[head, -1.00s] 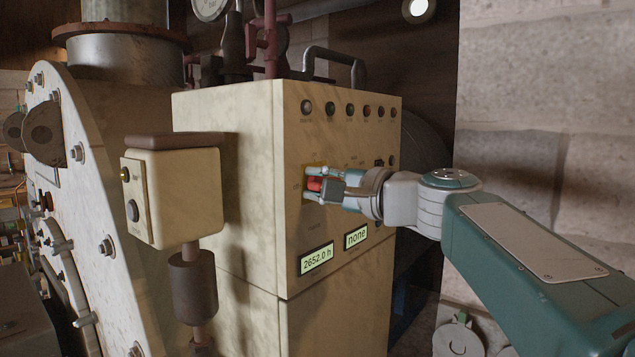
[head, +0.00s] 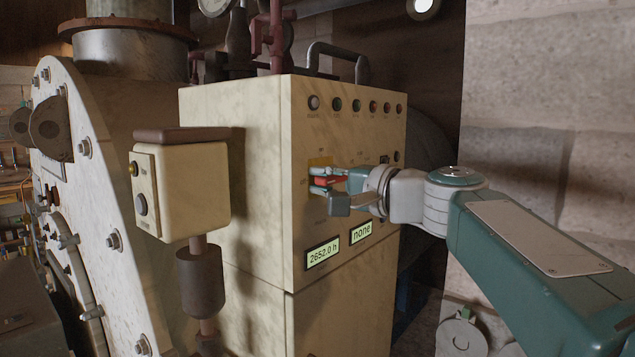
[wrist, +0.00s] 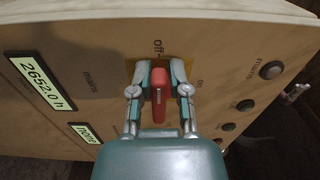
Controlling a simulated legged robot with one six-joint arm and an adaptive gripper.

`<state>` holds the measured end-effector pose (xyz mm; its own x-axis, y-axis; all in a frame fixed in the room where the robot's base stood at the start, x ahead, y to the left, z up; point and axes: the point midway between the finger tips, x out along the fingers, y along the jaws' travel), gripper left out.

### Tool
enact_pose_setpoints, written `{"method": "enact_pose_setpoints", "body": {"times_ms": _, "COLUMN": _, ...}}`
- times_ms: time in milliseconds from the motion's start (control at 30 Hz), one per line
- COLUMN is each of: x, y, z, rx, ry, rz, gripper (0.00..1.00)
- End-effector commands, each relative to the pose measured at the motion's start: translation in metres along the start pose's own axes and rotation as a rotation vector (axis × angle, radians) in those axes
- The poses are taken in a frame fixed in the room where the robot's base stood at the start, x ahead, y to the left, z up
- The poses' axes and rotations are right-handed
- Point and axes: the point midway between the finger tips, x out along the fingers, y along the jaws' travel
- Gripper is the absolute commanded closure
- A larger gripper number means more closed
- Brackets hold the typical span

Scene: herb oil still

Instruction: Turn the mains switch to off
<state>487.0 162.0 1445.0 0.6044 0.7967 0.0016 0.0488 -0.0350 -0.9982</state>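The mains switch is a red handle (head: 328,181) on a yellow plate (head: 320,162) on the cream cabinet's front. In the head view it lies about level, pointing left. In the wrist view, the red handle (wrist: 158,95) lines up with the "off" mark above it; the "on" mark is to the right. My gripper (head: 335,187) is at the switch, with one finger above the handle and one below. A gap shows between the lower finger and the handle. The wrist view shows the fingers of my gripper (wrist: 158,85) apart on either side; part of the plate is hidden.
The cream cabinet (head: 235,170) has a row of round knobs (head: 355,105) above and two displays below, reading "2652.0 h" (head: 322,253) and "none" (head: 361,232). A cream box with buttons (head: 195,190) stands on a post at left. A stone wall (head: 560,130) is at right.

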Motion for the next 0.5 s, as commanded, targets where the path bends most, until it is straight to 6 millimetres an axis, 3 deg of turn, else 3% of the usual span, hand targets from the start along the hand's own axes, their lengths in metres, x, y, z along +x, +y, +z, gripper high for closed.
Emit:
{"method": "enact_pose_setpoints", "body": {"times_ms": 33, "x": -0.0001, "y": 0.0062, "z": -0.0097, "rx": 0.007, "ry": 0.025, "rz": 0.009, "gripper": 0.46}}
{"method": "enact_pose_setpoints", "body": {"times_ms": 100, "x": -0.0004, "y": 0.0064, "z": -0.0099, "rx": 0.008, "ry": 0.025, "rz": 0.009, "gripper": 0.46}}
{"method": "enact_pose_setpoints", "body": {"times_ms": 500, "x": 0.0018, "y": 0.0037, "z": -0.0013, "rx": 0.004, "ry": 0.016, "rz": 0.007, "gripper": 0.46}}
